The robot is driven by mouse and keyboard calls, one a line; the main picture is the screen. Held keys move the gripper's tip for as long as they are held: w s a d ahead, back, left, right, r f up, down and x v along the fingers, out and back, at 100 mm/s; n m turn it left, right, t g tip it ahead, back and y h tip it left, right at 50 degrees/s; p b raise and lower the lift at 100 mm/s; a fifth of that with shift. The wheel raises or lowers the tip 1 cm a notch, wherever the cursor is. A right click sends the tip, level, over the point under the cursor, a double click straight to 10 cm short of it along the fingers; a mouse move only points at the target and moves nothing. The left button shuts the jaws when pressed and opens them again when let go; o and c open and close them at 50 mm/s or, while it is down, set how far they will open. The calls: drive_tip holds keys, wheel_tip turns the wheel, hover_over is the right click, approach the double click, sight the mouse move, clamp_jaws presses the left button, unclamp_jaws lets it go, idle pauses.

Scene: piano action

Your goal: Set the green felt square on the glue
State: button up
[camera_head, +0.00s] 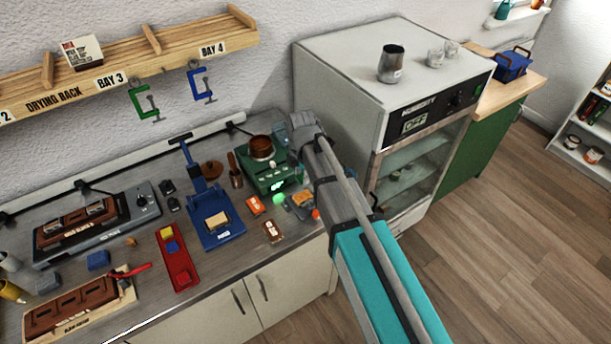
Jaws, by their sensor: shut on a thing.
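My gripper (303,131) is at the end of my arm, above the back right of the bench, beside the green heater. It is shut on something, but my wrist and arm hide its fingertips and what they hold. I cannot make out the green felt square for certain. A brown pot (262,147) sits on the green heater (262,181), just left of my gripper; I cannot see whether glue is in it. A small bright green round spot (279,199) shows in front of the heater. I cannot pick out a glue patch on any part.
A blue press (215,229) with a tan block, a red tray (178,270), an orange item (256,205) and a brown piece (272,231) lie on the bench. A grey cabinet (345,62) stands close to my arm's right. A wooden drying rack (130,66) hangs above.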

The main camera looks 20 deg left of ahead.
sight(302, 196)
drive_tip(key=shift+f, duration=0.2)
drive_tip(key=shift+f+b, duration=3.25)
drive_tip(key=shift+b, duration=0.15)
drive_tip(key=shift+f+b, duration=0.5)
drive_tip(key=o, duration=0.8)
